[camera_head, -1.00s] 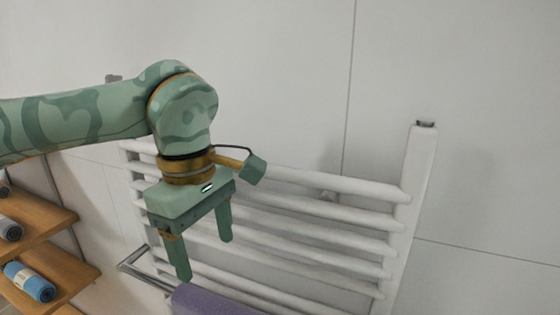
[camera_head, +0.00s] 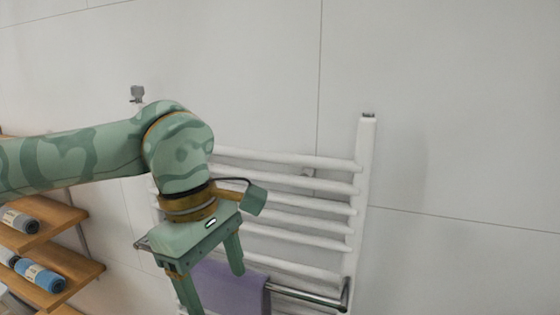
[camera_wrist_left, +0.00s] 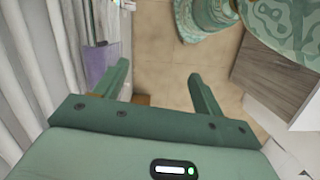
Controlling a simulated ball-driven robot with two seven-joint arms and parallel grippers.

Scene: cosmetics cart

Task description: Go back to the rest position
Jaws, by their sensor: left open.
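My left gripper (camera_head: 214,282) is open and empty, pointing down in front of the white towel rail (camera_head: 366,190) in the head view. In the left wrist view its two fingers (camera_wrist_left: 158,90) stand wide apart with nothing between them but floor further off. A purple towel (camera_head: 232,290) hangs over a chrome bar behind the gripper, partly hidden by its fingers. The towel also shows in the left wrist view (camera_wrist_left: 102,60), left of the fingers and apart from them. My right gripper is not seen.
Wooden shelves (camera_head: 72,268) with rolled towels, one of them blue (camera_head: 42,279), stand at the lower left. The chrome bar (camera_head: 310,298) sticks out from the rail. The wall right of the rail is bare. Tiled floor (camera_wrist_left: 158,55) is open below the gripper.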

